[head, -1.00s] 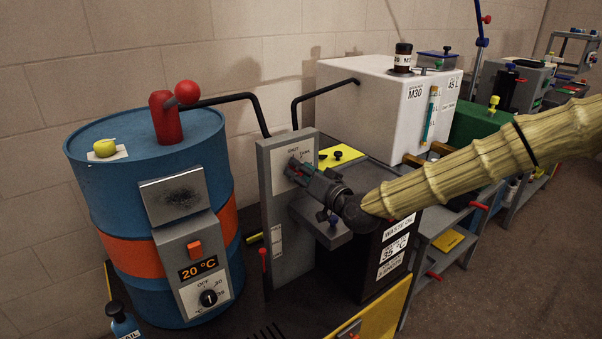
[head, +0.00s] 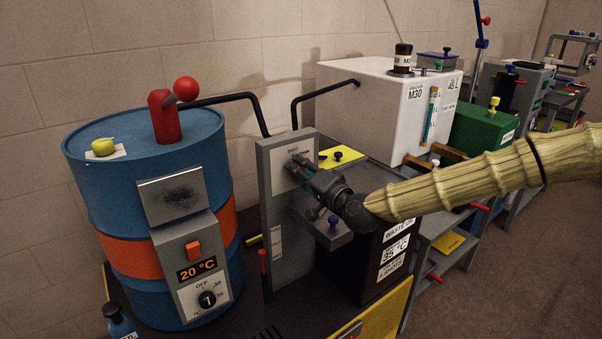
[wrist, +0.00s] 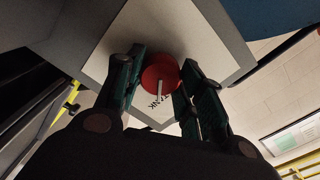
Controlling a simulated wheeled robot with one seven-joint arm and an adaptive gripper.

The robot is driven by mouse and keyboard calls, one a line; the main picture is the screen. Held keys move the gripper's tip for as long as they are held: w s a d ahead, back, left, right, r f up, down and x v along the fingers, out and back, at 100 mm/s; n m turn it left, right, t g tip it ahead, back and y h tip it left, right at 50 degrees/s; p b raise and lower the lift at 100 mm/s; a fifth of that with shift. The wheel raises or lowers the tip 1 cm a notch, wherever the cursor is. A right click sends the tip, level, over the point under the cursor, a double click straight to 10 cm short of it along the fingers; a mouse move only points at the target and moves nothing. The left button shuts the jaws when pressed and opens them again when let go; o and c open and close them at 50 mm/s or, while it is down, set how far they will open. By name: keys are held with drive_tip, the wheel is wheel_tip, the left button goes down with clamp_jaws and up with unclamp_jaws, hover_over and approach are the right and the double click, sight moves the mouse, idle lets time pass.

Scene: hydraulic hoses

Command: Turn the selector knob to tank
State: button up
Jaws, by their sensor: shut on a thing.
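The selector knob (wrist: 160,74) is round and red with a white pointer line. It sits on a pale plate (wrist: 125,38) on the grey upright panel (head: 278,215). In the wrist view the pointer line runs down toward the printed word TANK (wrist: 168,100). My gripper (wrist: 161,62) has one finger on each side of the knob and is shut on it. In the head view my gripper (head: 304,172) reaches the panel from the right and its fingers hide the knob.
A blue drum (head: 90,215) with an orange band stands left of the panel. A white tank (head: 345,95) stands behind, with black hoses (head: 225,99) above the panel. A grey shelf (head: 320,232) juts out below my gripper. A dark waste oil box (head: 370,270) is below right.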

drive_tip(key=o, duration=1)
drive_tip(key=shift+s+d, duration=0.1)
drive_tip(key=shift+d, duration=0.05)
drive_tip(key=v, duration=1.1)
drive_tip(key=shift+s+d, duration=0.2)
drive_tip(key=shift+s, duration=0.1)
